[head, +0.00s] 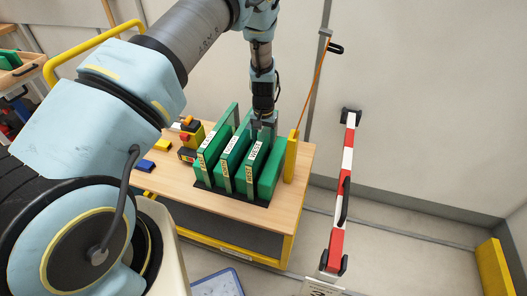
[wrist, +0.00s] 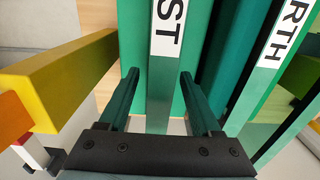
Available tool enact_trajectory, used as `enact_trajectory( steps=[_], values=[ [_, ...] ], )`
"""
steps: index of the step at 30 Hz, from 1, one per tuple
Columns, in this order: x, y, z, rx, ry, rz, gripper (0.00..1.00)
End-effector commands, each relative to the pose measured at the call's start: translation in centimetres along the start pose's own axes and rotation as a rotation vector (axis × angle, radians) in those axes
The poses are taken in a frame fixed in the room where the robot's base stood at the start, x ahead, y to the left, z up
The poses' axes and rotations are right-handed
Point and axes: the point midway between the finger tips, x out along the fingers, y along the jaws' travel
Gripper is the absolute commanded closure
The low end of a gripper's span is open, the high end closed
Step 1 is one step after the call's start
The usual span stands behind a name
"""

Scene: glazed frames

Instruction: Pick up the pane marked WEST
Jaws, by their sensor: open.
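Several green panes stand upright side by side in a dark rack (head: 229,196) on the wooden table, with white labels on their near edges. In the wrist view my gripper (wrist: 158,76) is open, with one finger on each side of a pane (wrist: 160,95) whose label shows only "ST". Its first letters are cut off, so I cannot tell WEST from EAST. Beside it is a pane (wrist: 245,105) showing "RTH".
A yellow post (head: 291,157) stands right of the rack and is close in the wrist view (wrist: 70,80). A red-and-white barrier (head: 343,190) is further right. A yellow and red button box (head: 188,143) and small blocks (head: 146,165) lie left of the rack.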

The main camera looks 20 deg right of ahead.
Motion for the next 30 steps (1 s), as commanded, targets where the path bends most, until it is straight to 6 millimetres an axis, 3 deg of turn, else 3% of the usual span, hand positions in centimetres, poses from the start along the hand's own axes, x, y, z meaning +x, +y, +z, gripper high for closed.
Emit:
enact_trajectory(
  steps=[4,11,27,30],
  values=[
    [1.15,0.01,0.0,0.0,0.0,0.0,0.35],
    [1.36,0.02,-0.02,0.0,0.001,0.0,0.35],
    [1.32,0.02,-0.01,0.0,0.001,0.0,0.94],
    [1.31,0.02,-0.01,0.0,0.001,0.0,1.0]
  ],
)
